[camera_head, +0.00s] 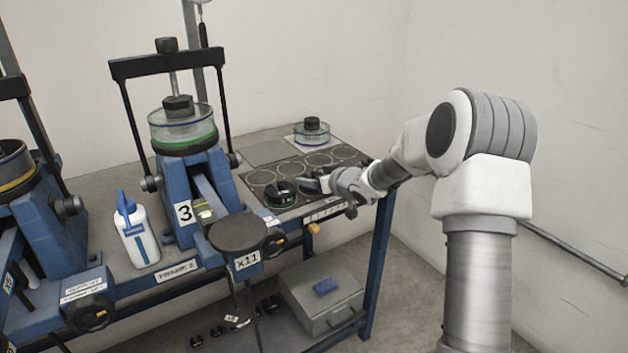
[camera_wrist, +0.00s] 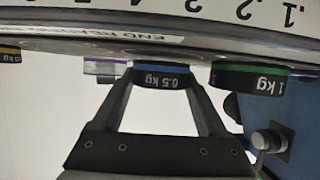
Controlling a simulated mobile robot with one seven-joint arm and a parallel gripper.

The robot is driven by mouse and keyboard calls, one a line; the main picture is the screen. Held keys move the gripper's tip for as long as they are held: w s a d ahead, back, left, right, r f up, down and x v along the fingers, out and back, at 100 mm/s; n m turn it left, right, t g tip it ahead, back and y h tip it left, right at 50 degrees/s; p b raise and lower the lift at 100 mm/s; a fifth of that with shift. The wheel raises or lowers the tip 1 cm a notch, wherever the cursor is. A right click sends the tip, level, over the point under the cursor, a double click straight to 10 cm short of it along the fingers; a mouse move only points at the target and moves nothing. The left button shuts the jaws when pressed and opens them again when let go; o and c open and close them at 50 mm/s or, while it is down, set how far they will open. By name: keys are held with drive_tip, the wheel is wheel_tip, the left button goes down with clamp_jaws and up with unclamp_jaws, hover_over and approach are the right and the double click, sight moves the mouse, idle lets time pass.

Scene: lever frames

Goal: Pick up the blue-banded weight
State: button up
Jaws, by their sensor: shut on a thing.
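The blue-banded weight (camera_wrist: 160,78) is a black disc marked 0.5 kg with a blue band along its upper edge in the wrist view. My gripper (camera_wrist: 162,84) has one finger on each side of it and is shut on it. Above it, the weight meets or lies close to a dark plate edge; whether they touch I cannot tell. In the head view my gripper (camera_head: 313,184) is at the weight tray, just right of a green-banded weight (camera_head: 280,193). The held weight is hardly visible there.
The green-banded 1 kg weight (camera_wrist: 249,79) is close on the right in the wrist view; a purple-banded one (camera_wrist: 105,68) is on the left. In the head view the tray (camera_head: 346,178) has several round recesses. The lever frame (camera_head: 190,195) stands left.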

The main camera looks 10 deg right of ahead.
drive_tip(key=r, duration=0.1)
drive_tip(key=r+p, duration=0.1)
drive_tip(key=r, duration=0.1)
drive_tip(key=r+p, duration=0.1)
drive_tip(key=shift+s+d+r, duration=0.1)
drive_tip(key=shift+d+r, duration=0.1)
drive_tip(key=shift+d, duration=0.15)
drive_tip(key=s+d+r+p, duration=0.6)
drive_tip(key=d+r+p, duration=0.2)
drive_tip(key=r, duration=0.1)
drive_tip(key=shift+s+d+p, duration=0.35)
drive_tip(key=shift+a, duration=0.1)
idle(0.6)
